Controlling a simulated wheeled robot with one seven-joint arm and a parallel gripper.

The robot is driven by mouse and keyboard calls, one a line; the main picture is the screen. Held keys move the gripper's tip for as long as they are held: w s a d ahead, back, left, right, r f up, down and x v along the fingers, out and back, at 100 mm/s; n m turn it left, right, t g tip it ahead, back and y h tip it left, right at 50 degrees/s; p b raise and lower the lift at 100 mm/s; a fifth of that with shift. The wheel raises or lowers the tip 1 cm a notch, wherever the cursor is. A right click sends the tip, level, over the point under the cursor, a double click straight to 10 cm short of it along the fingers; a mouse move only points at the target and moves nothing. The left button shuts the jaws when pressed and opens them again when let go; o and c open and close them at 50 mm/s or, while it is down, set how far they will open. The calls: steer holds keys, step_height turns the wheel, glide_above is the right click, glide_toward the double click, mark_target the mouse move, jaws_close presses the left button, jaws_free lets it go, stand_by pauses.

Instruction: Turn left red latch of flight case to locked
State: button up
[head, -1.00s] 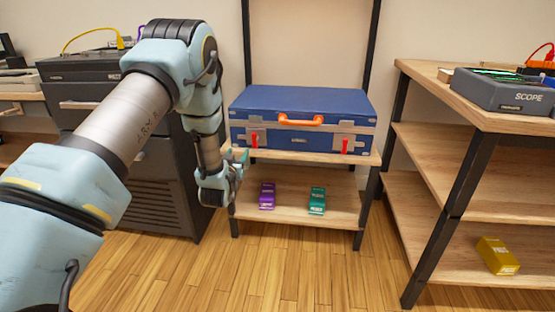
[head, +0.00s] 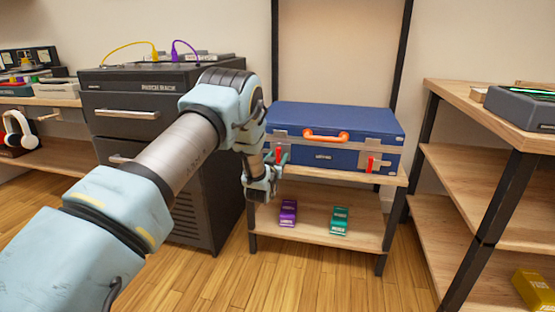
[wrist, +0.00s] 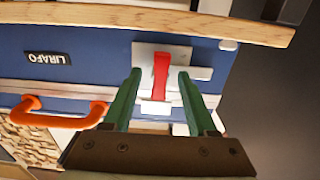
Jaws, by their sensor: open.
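The blue flight case (head: 340,120) lies closed on the upper shelf of a wooden rack, its front with the orange handle (head: 326,136) facing me. Its left red latch (head: 279,155) is partly hidden behind my gripper (head: 274,160) in the head view. In the wrist view, which is upside down, this red latch (wrist: 161,75) stands upright on its pale metal plate (wrist: 190,72). My gripper (wrist: 159,76) is open, with its green fingers on either side of the latch. Contact cannot be told. The right red latch (head: 370,163) hangs vertical.
A wooden shelf unit (head: 480,170) stands at the right. Floor shows in front.

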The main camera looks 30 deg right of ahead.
jaws_close()
stand_by(0.5)
